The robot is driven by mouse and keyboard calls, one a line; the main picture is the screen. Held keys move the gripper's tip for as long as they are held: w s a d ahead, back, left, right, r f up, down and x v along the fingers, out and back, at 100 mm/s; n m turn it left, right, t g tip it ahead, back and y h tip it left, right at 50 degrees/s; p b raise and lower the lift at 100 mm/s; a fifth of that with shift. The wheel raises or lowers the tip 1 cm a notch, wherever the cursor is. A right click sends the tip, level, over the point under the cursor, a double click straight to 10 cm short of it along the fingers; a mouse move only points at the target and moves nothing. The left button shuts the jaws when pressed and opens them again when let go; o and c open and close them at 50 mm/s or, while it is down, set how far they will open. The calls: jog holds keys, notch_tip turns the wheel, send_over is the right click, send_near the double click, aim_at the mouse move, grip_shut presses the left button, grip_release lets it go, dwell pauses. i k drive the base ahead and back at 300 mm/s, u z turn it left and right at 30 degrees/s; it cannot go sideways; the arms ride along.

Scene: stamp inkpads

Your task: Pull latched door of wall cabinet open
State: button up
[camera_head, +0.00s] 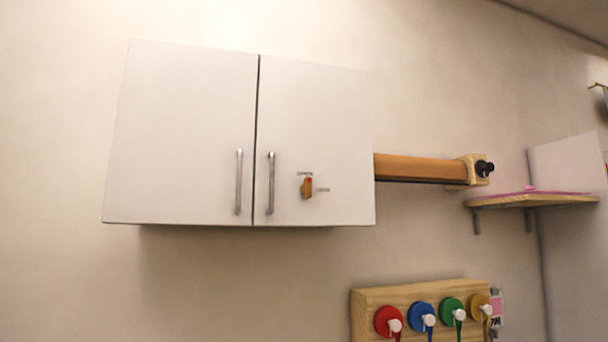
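A white wall cabinet with two doors hangs on the wall in the head view. Its left door (185,135) and right door (315,130) are both shut, with a thin dark gap between them. Each door has an upright metal bar handle near the middle gap: the left handle (238,182) and the right handle (270,183). My gripper is not in view.
A wooden bar (420,168) with a black knob (485,168) sticks out right of the cabinet. Below right is a wooden board (372,298) with several coloured discs. A small shelf (550,201) is at far right. The wall below the cabinet's left is bare.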

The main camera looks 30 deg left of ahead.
aim_at(314, 120)
jog(key=k, duration=0.6)
jog(key=u, duration=0.85)
jog(key=i, duration=0.5)
jog(key=u, duration=0.05)
